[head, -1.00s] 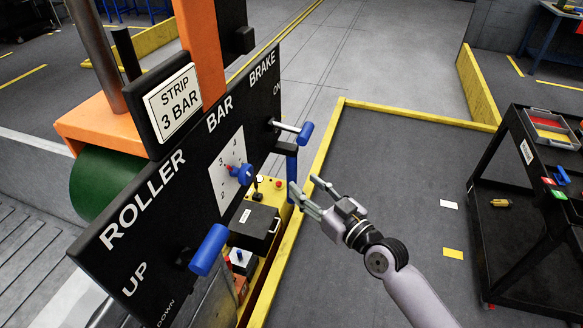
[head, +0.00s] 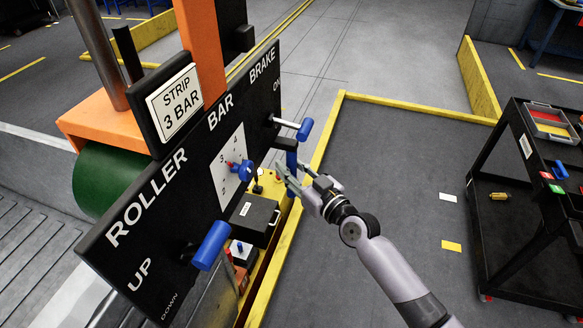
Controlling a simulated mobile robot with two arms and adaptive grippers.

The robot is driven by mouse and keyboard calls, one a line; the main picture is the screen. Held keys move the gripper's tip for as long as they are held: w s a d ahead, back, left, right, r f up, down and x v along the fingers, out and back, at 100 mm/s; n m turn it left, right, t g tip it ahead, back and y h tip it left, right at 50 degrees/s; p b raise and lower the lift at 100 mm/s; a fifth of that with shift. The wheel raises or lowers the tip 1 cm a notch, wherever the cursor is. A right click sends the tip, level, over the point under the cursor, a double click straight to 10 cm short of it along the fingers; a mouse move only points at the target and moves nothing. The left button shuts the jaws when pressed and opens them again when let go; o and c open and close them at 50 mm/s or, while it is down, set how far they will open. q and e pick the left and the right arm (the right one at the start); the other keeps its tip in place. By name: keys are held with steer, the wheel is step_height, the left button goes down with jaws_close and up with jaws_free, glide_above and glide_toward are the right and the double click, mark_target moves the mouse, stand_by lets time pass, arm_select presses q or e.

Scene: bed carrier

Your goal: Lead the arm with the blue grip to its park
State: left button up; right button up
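A short black arm (head: 284,143) sticks out from the far end of the black panel, below the brake lever. A blue upright grip (head: 291,158) hangs from its end. My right gripper (head: 291,170) is at the lower part of this grip, with its fingers apart. The fingers overlap the grip in the picture; I cannot tell whether they touch it. My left gripper is not in view. No place marked as a park can be made out.
The panel (head: 188,185) carries a blue-handled roller lever (head: 211,245), a blue bar knob (head: 245,172) and a blue-handled brake lever (head: 304,129). A black box (head: 254,220) sits below.

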jaws_close()
stand_by(0.5)
